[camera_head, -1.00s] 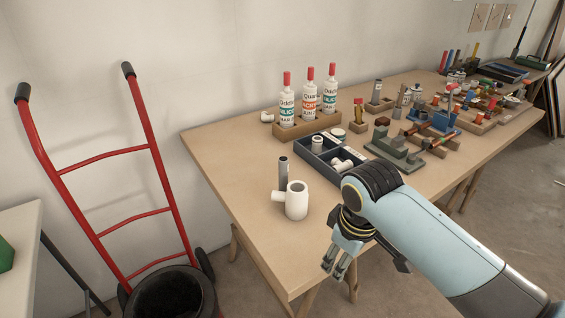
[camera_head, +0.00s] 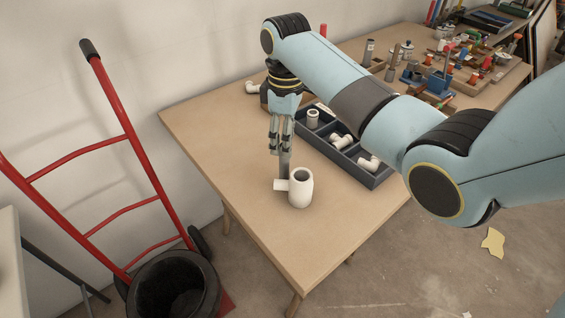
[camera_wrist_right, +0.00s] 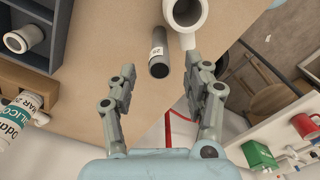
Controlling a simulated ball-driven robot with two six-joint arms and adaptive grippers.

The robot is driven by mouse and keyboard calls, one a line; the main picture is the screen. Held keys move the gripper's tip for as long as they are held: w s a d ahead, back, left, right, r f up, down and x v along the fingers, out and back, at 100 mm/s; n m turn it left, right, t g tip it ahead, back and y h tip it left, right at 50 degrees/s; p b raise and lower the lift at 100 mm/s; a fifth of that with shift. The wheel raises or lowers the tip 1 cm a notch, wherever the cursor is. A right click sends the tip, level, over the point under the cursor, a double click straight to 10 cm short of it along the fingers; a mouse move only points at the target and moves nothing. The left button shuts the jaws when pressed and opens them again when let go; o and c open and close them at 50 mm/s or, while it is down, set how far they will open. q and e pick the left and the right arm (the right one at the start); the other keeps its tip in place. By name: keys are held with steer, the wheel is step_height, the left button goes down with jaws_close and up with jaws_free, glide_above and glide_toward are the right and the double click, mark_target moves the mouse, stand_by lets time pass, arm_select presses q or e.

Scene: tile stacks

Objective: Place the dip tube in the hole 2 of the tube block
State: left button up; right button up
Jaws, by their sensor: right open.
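A grey tube (camera_head: 284,166), which looks like the dip tube, stands upright on the table just behind a white pipe fitting (camera_head: 300,190). In the right wrist view the tube (camera_wrist_right: 158,48) carries a small white label and its dark open end faces the camera. My right gripper (camera_head: 281,148) points down over the tube, and its open fingers (camera_wrist_right: 160,70) lie either side of the tube's end, with visible gaps. The white fitting (camera_wrist_right: 185,14) is close beside the tube. I cannot pick out the tube block for certain. My left gripper is out of view.
A dark divided tray (camera_head: 372,180) with white fittings lies right of the tube. A wooden bottle holder (camera_wrist_right: 22,76) shows at left in the wrist view. My right arm hides part of the table's back. The table's front corner (camera_head: 290,255) is clear.

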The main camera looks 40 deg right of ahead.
mark_target(284, 166)
steer(key=shift+f, duration=0.5)
steer(key=shift+w+f, duration=0.1)
steer(key=shift+f, duration=0.25)
step_height(284, 166, down, 5)
steer(key=shift+w+a+r, duration=0.1)
steer(key=c, duration=0.4)
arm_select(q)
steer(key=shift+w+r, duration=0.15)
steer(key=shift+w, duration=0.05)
arm_select(e)
jaws_close()
